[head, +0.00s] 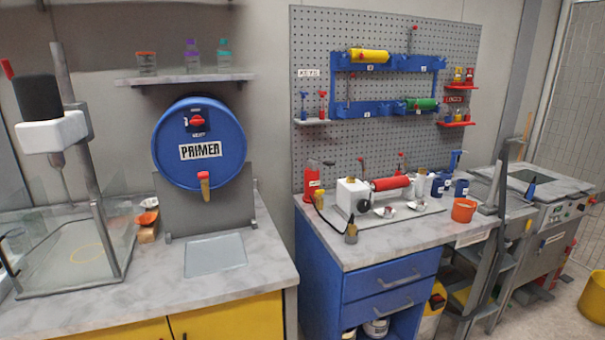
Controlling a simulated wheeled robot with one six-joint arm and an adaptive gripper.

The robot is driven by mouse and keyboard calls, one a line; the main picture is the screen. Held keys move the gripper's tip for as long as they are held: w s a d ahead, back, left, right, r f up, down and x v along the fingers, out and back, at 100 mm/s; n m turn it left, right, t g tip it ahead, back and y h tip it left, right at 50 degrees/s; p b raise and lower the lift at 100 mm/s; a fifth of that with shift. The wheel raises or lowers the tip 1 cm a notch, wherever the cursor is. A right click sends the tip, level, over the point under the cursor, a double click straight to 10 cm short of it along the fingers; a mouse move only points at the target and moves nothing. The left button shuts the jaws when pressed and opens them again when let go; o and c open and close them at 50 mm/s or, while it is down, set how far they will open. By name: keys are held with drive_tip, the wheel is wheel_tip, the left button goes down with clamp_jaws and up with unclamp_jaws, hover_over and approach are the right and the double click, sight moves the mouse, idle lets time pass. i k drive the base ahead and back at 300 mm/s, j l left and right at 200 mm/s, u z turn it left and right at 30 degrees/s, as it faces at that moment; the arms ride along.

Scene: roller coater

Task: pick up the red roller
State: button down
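The red roller (391,183) lies level in the small white-ended coater machine (353,196) on the worktop above the blue drawers. A thin red-topped upright stands behind it at each end. White cups sit just in front of it. A yellow roller (369,56) and a green roller (421,104) rest on the blue rack (390,64) on the pegboard above. My gripper is not in view, so I cannot see its state.
Bottles, blue cups and an orange bucket (464,210) crowd the worktop right of the coater. A grey ladder-like frame (487,265) stands before the counter's right end. A blue primer drum (200,142) is at left. Floor shows at lower right, with a yellow bucket (593,297).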

sight(380, 185)
drive_tip(key=i, duration=0.9)
